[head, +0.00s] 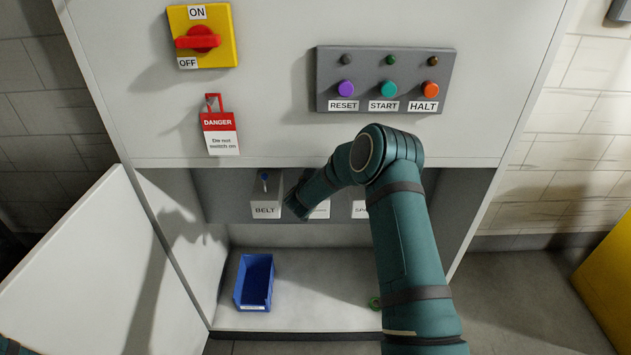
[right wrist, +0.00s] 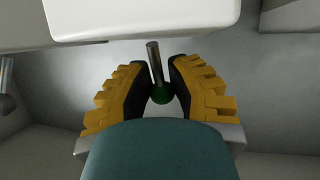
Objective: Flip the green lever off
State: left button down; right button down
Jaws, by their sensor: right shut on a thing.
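The green lever (right wrist: 161,95), a green knob on a metal stem, is in the right wrist view. My right gripper (right wrist: 160,82) is closed around its knob, with a yellow-ribbed finger on each side. In the head view my right arm reaches into the cabinet recess and covers the middle switch box (head: 320,210). The lever and the gripper's fingertips are hidden there. My left gripper is not in view.
A BELT box (head: 265,197) with a blue-tipped lever stands left of my right wrist. Another labelled box (head: 360,208) is partly hidden at right. A blue bin (head: 254,282) sits below. Above are a red rotary switch (head: 198,40) and a button panel (head: 384,72).

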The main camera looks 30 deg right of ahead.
jog(key=s+t+h, duration=0.1)
jog(key=t, duration=0.1)
jog(key=a+t+h, duration=0.1)
jog(key=t+h, duration=0.1)
jog(key=shift+s+a+m, duration=0.15)
jog(key=shift+s+m, duration=0.2)
jog(key=shift+m, duration=0.05)
jog(key=shift+s+a+f+m+t+h, duration=0.1)
jog(key=shift+s+a+m+t+h, duration=0.2)
jog(key=shift+t+h, duration=0.55)
jog(key=shift+s+a+m+t+h, duration=0.1)
jog(key=shift+s+m+t+h, duration=0.35)
jog(key=shift+h, duration=0.6)
jog(key=c, duration=0.8)
grip_release()
jog(key=shift+c, duration=0.2)
